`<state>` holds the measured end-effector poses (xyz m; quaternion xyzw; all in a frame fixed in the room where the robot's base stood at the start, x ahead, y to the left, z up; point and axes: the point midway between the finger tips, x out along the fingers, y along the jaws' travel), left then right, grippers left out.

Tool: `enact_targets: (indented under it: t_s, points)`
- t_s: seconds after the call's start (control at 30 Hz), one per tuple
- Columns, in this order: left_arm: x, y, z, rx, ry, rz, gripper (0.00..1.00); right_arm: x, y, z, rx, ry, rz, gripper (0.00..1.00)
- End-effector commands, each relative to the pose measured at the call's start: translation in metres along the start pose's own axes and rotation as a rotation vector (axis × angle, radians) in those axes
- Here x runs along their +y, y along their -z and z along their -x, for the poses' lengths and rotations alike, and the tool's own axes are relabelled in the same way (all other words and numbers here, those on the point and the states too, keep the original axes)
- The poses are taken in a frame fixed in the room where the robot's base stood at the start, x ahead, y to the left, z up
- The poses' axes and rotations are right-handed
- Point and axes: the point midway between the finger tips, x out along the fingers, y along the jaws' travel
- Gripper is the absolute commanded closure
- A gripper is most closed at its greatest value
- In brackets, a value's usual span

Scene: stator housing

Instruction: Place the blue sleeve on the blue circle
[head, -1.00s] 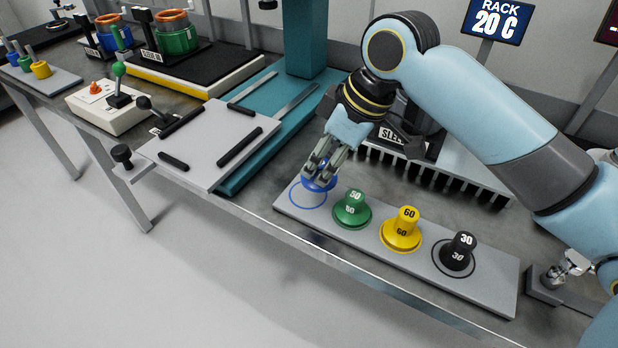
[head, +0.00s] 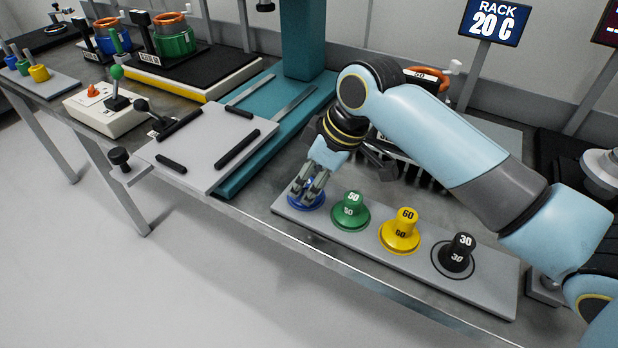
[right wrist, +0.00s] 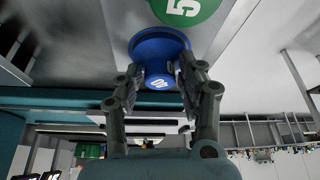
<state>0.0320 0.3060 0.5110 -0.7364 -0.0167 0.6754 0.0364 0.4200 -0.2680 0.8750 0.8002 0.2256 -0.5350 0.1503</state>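The blue sleeve (head: 303,203) stands upright at the left end of the grey strip, where the blue circle is; its wide base covers the circle, so I cannot see how well it is centred. My right gripper (head: 313,187) reaches down over the sleeve from above. In the right wrist view the sleeve's flange (right wrist: 158,42) is clear, and my right fingers (right wrist: 160,80) close on both sides of its narrow numbered knob. My left gripper is not in view.
The grey strip (head: 330,237) also holds a green sleeve (head: 350,212), a yellow sleeve (head: 400,235) and a black sleeve (head: 457,255) to the right. The green one is close beside the blue one. A grey plate (head: 215,150) with black bars lies to the left.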

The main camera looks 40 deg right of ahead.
Motion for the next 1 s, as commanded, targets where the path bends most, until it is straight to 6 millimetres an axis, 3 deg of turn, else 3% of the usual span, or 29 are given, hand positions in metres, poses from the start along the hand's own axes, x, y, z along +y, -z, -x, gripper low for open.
enact_targets:
  t_s: [0.1, 0.37, 0.47, 0.8, 1.0]
  points:
    - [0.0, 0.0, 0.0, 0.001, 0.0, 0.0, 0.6, 0.0, 0.0, 0.0, 0.0, 0.0, 0.0, 0.47]
    - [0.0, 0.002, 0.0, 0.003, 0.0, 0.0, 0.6, 0.0, 0.001, 0.002, 0.0, 0.0, 0.0, 0.47]
    - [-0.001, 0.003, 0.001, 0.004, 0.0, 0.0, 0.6, 0.001, 0.001, 0.011, -0.001, -0.003, 0.001, 0.47]
    - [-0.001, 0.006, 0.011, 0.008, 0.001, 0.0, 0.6, 0.002, 0.001, 0.084, 0.001, -0.005, 0.004, 0.47]
    - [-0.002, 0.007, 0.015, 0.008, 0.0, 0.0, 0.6, 0.001, 0.001, 0.114, -0.001, -0.003, 0.002, 0.47]
